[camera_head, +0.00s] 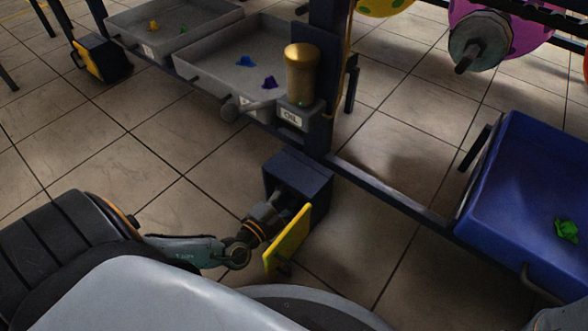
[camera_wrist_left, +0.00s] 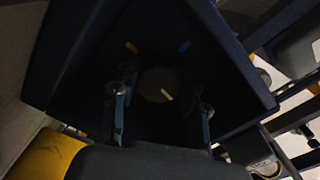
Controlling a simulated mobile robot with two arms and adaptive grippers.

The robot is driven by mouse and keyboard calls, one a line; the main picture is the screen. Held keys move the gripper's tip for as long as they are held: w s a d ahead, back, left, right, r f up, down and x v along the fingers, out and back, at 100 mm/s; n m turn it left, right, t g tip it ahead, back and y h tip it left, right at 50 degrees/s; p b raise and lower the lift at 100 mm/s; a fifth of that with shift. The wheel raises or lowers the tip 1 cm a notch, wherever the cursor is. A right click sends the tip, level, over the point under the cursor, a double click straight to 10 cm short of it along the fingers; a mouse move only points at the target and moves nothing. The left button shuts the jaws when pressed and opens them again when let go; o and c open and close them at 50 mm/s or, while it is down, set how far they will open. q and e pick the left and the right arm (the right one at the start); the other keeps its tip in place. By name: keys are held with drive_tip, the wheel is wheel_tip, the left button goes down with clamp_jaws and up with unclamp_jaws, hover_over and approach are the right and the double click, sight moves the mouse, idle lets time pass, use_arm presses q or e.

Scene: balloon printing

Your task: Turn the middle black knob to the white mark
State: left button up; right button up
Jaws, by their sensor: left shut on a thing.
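A dark blue box (camera_head: 300,176) stands low at the frame's post in the head view. In the left wrist view I look into its dark front, where one round dark knob (camera_wrist_left: 153,82) shows. A short pale line (camera_wrist_left: 167,95) lies on the knob's lower right; I cannot tell whether it is the knob's pointer. An orange mark (camera_wrist_left: 132,47) is at its upper left and a blue mark (camera_wrist_left: 184,46) at its upper right. My left gripper (camera_wrist_left: 161,105) has a finger on each side of the knob and is shut on it. My right gripper is not in view.
A yellow panel (camera_head: 288,240) stands beside my left gripper. Above the box are a gold cylinder (camera_head: 301,74) and grey trays (camera_head: 212,68) with small coloured pieces. A blue bin (camera_head: 520,190) with a green piece is at the right. Tiled floor lies open at left.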

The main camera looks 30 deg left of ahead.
use_arm(q)
drive_tip(key=shift+f+n, duration=0.1)
drive_tip(key=shift+n, duration=0.5)
drive_tip(key=o, duration=1.1)
drive_tip(key=shift+o, duration=0.2)
drive_tip(key=s, duration=0.8)
drive_tip(key=s+a, duration=0.1)
drive_tip(key=s, duration=0.3)
